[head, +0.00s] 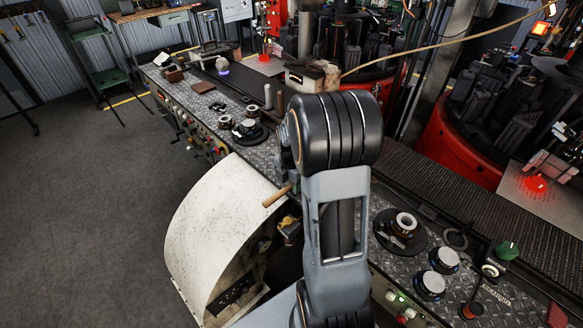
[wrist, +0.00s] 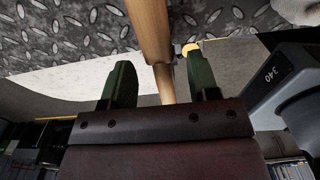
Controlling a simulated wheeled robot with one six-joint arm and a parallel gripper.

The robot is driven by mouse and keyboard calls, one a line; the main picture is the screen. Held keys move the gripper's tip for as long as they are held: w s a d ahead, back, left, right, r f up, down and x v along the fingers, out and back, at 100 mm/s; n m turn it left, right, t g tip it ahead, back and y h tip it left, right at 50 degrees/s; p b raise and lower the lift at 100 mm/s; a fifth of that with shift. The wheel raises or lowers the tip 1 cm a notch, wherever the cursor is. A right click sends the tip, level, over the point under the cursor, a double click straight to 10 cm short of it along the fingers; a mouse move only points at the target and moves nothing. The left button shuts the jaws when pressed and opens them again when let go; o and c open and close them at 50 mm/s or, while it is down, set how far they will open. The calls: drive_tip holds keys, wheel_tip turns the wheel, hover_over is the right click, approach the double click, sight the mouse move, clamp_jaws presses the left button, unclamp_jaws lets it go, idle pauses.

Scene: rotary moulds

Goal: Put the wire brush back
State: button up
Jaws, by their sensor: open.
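A wooden handle (wrist: 150,35), which may be the wire brush's, runs down from the top of the wrist view. Its lower end (wrist: 165,85) shows between the two fingers of my gripper (wrist: 158,88). The green fingers stand apart, with gaps visible beside the wood, so the gripper is open. I cannot tell whether either finger touches it. In the head view a wooden handle (head: 277,196) sticks out left of my arm, over the edge of the bench. No bristles show, and my arm hides the gripper there.
A curved white cover (head: 215,225) stands in front of the diamond-plate bench (head: 205,110). Round mould parts (head: 405,224) and (head: 248,128) sit on the bench. Red-based machines (head: 455,150) stand behind. Open floor (head: 80,190) lies left.

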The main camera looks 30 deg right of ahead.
sight(291, 185)
wheel_tip(291, 185, up, 9)
drive_tip(key=s+a+r+m+t, duration=0.4)
drive_tip(key=s+a+m, duration=0.7)
drive_tip(key=a+m, duration=0.4)
drive_tip(key=shift+s+r+m, duration=0.2)
drive_tip(key=shift+r+m, duration=0.45)
drive_tip(key=shift+m, duration=1.85)
